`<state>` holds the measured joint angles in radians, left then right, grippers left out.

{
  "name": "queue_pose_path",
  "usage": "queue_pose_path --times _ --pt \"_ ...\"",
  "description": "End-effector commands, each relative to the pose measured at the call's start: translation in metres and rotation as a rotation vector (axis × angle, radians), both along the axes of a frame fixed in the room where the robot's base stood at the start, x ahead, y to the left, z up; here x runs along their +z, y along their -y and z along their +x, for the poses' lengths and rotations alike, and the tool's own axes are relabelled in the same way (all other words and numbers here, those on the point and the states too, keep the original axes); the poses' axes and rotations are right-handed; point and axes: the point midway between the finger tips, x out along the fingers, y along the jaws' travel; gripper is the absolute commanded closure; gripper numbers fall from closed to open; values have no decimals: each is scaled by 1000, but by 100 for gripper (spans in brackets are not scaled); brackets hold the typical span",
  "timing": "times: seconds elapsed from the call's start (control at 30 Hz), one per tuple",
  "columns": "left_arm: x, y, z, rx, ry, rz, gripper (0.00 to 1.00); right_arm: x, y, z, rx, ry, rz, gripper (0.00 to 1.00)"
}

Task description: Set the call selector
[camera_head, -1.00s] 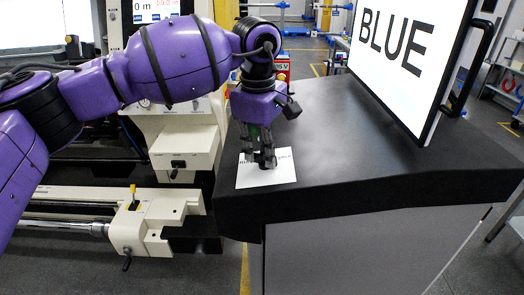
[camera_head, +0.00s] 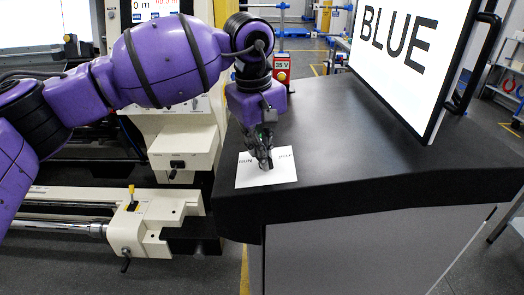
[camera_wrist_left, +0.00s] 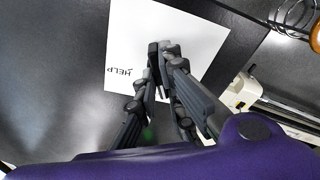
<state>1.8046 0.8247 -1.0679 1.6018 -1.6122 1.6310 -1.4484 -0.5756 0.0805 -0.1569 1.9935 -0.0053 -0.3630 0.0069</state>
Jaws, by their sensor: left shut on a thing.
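The call selector is a white plate (camera_head: 250,180) lying flat on the black bench top. It carries a label at its left, which seems to read RUN, and one at its right, which is hard to read in the head view. In the left wrist view the plate (camera_wrist_left: 195,35) shows HELP upside down. My left gripper (camera_head: 264,163) points down over the plate's middle, its fingers shut on the selector's knob. The fingertips (camera_wrist_left: 162,52) hide nearly all of the knob, so I cannot tell which label it points to. My right gripper is out of view.
A bright screen (camera_head: 400,45) reading BLUE stands on the bench (camera_head: 380,150) at the back right. A red box (camera_head: 282,68) is behind my left wrist. A cream machine (camera_head: 185,145) stands to the left. The bench top is clear right of the plate.

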Motion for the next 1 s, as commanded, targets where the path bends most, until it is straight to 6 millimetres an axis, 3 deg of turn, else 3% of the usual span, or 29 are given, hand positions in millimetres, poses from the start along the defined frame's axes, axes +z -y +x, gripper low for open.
queue_pose_path --times 0.5,1.0 --pt "-2 1 0 -396 63 -1 100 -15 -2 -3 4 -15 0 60" --pt "-1 1 0 -512 82 1 100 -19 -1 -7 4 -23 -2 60"
